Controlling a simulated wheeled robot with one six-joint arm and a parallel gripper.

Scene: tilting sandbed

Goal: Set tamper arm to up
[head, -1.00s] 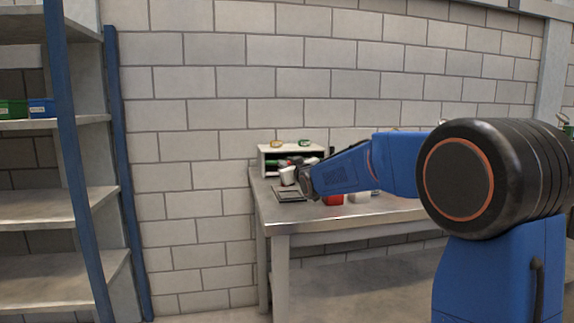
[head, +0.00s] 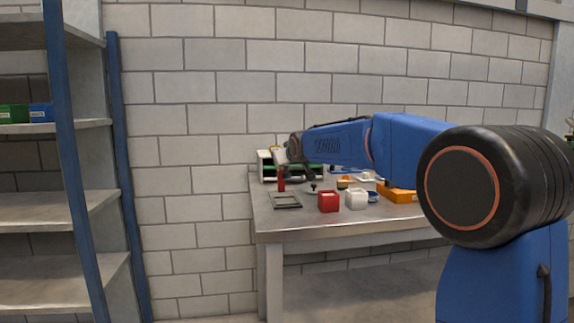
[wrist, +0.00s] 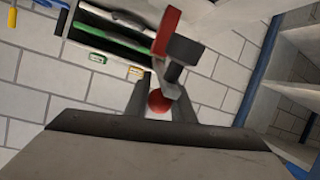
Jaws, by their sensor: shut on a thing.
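The tamper arm shows in the wrist view as a short grey lever (wrist: 173,78) with a round red knob (wrist: 157,101) at its end. It joins a dark block beside a red post (wrist: 167,30). My gripper (wrist: 157,98) is shut on the red knob, with one finger on each side.
On the metal table (head: 262,222) are a flat dark frame (head: 286,201), a red box (head: 328,201), a white box (head: 356,199) and an orange tray (head: 401,195). A white rack (wrist: 100,50) with green and black items stands behind. A shelf unit (head: 50,210) is at left.

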